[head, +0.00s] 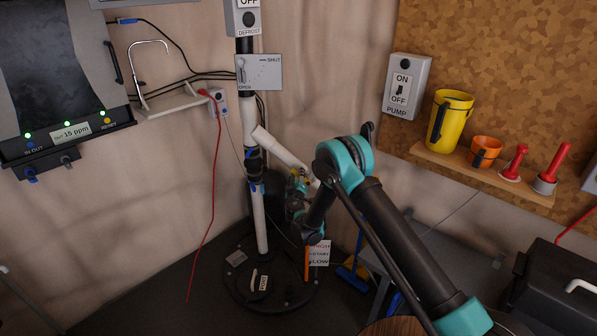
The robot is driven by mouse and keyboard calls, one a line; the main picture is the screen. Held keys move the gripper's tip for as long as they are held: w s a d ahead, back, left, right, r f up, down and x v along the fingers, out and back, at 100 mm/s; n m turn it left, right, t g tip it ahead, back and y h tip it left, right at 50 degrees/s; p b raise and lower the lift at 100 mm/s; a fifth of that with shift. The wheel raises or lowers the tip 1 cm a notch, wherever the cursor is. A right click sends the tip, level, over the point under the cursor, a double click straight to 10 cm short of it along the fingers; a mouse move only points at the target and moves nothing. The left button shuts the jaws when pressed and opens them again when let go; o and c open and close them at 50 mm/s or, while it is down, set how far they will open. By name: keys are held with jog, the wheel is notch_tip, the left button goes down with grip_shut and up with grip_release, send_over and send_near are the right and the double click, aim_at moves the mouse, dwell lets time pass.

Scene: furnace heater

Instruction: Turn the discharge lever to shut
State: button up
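A grey plate marked SHUT at upper right and OPEN at lower left (266,76) is fixed on the black upright pipe. A small light-coloured part at its left edge may be the lever, but it is too small to tell where it points. No label reading "discharge" is legible. My arm reaches in from the lower right, bends at a teal elbow and goes down. My gripper end seems to be by the teal and dark parts (297,192), below the plate and right of the pipe, apart from the plate. Its fingers cannot be made out.
A white tilted pipe branch (282,148) lies between the plate and my arm. A red cable (216,170) hangs at left. A pump switch (405,85) and a wooden shelf (470,172) with yellow and orange cups are at right. A round black base (240,290) stands below.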

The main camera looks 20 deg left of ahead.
jog(key=shift+w, duration=0.1)
grip_shut()
jog(key=shift+a, duration=0.1)
dwell(0.5)
notch_tip(320, 180, down, 10)
jog(key=n, duration=1.8)
jog(key=shift+d+f, duration=0.1)
jog(key=shift+d, duration=0.1)
